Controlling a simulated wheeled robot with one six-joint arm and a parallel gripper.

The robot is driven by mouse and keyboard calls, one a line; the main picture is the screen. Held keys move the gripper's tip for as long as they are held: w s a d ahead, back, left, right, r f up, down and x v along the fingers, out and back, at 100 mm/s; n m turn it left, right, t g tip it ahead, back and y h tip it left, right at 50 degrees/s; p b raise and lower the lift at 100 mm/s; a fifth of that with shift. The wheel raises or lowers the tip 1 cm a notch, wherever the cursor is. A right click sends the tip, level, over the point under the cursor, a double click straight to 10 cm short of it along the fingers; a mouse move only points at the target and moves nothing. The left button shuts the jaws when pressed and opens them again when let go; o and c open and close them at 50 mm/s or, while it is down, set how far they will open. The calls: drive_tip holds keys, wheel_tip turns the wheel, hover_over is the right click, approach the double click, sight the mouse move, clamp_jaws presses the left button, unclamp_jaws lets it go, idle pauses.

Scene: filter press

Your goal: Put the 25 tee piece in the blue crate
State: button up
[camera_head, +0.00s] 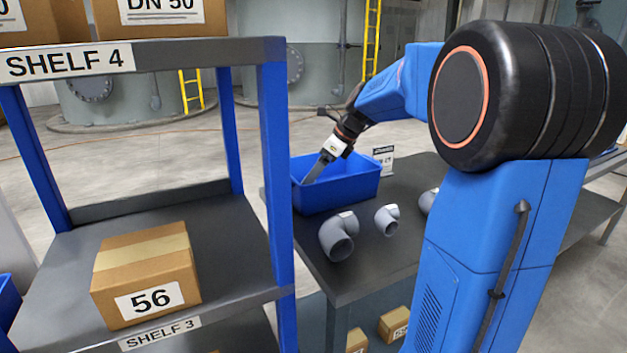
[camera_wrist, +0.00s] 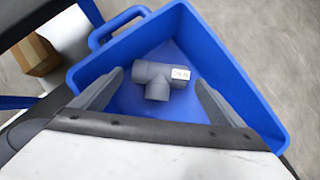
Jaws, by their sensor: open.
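The blue crate (camera_head: 343,190) stands on the grey table beside the shelf rack, and it fills most of the wrist view (camera_wrist: 235,75). A grey tee piece (camera_wrist: 157,78) with a small white label lies on the crate floor in the wrist view; the label is too small to read surely. The crate wall hides it in the head view. My gripper (camera_head: 308,180) reaches down into the crate. In the wrist view its two fingers (camera_wrist: 155,88) are spread apart, one on each side of the tee, with nothing held between them.
Grey elbow fittings, a larger one (camera_head: 337,236) and a smaller one (camera_head: 387,219), lie on the table (camera_head: 375,275) in front of the crate. Another grey fitting (camera_head: 428,201) is partly hidden by my arm. A small sign (camera_head: 384,158) stands behind the crate. The shelf rack (camera_head: 278,170) is close at left.

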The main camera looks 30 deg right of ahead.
drive_tip(key=v, duration=1.1)
drive_tip(key=shift+s+r, duration=0.15)
drive_tip(key=shift+d, duration=0.1)
